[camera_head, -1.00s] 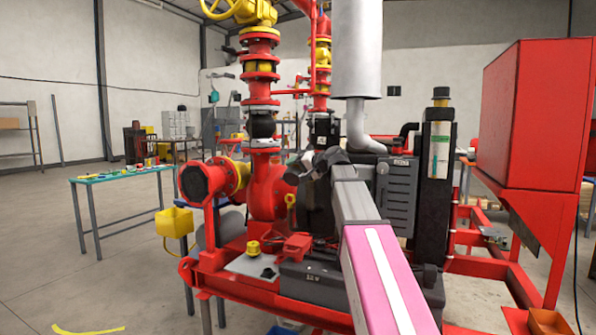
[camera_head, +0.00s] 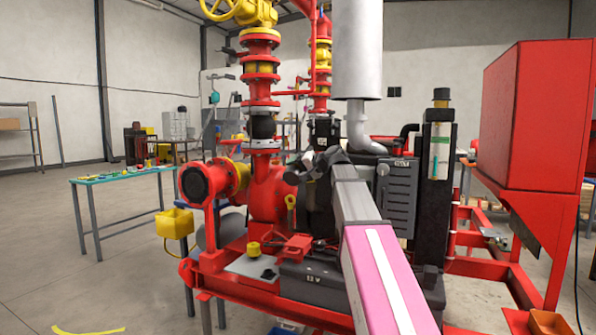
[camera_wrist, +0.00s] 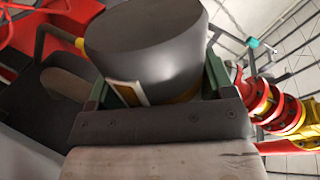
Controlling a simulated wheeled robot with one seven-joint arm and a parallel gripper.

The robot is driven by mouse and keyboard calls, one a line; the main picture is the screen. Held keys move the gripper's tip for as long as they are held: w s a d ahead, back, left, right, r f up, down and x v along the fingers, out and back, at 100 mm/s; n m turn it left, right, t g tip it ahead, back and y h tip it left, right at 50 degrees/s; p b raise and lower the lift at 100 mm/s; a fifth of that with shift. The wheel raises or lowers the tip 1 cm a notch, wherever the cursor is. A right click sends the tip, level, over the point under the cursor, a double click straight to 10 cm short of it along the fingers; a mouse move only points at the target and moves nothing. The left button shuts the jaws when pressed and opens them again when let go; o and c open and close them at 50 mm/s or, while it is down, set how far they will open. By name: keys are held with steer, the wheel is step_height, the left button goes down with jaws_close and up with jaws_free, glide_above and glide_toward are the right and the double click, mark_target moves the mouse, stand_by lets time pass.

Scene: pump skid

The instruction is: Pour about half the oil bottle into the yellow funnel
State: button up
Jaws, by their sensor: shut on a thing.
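The oil bottle (camera_wrist: 145,50) fills the upper middle of the wrist view as a dark grey rounded body. A small part of a pale label with a yellow-orange edge shows low on it. My gripper (camera_wrist: 157,88) is shut on the bottle, with a green-edged finger on each side. In the head view my arm reaches forward to the pump, and the dark end of the arm (camera_head: 312,168) is in front of the engine. The bottle's mouth is hidden, and I cannot tell its oil level. I cannot make out the yellow funnel with certainty.
The red pump (camera_head: 268,190) and its piping stand left of my arm. A grey exhaust cylinder (camera_head: 357,50) and a black radiator (camera_head: 434,190) stand behind and right. A red tank (camera_head: 535,115) is at far right. A yellow box (camera_head: 174,222) hangs at left, before a green-topped table (camera_head: 120,175).

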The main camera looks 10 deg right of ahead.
steer(key=shift+s+a+r+m+g+y, duration=0.15)
steer(key=shift+s+r+m+g, duration=0.1)
steer(key=shift+r+m, duration=0.3)
steer(key=shift+s+a+r+m+g+y, duration=0.15)
steer(key=shift+r+m+g, duration=0.15)
steer(key=shift+r, duration=0.35)
stand_by(6.8)
